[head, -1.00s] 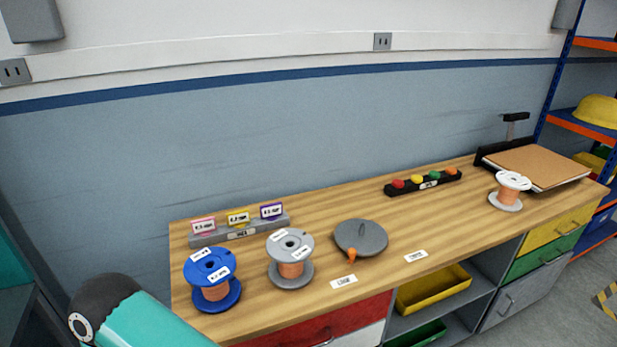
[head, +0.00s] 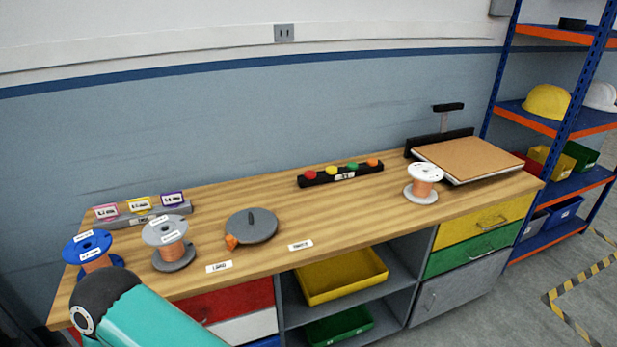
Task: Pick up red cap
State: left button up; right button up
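The red cap (head: 310,175) sits at the left end of a black holder (head: 341,174) near the back middle of the wooden workbench (head: 300,222). A yellow cap (head: 332,171), a green cap (head: 352,167) and an orange cap (head: 372,163) stand beside it in the same row. A teal and black link of my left arm shows at the lower left, in front of the bench. Neither gripper is in view.
Blue (head: 92,251), grey (head: 166,243) and white (head: 424,183) wire spools stand on the bench. A grey disc with a peg (head: 251,226) lies between them. A cardboard-topped stack (head: 468,158) is at the right end. A blue shelf rack (head: 560,112) stands beyond it.

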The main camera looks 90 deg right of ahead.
aim_at(310, 175)
jog(key=z, duration=0.3)
jog(key=k, duration=1.4)
jog(key=z, duration=1.35)
jog(key=i, duration=0.55)
jog(key=z, duration=0.05)
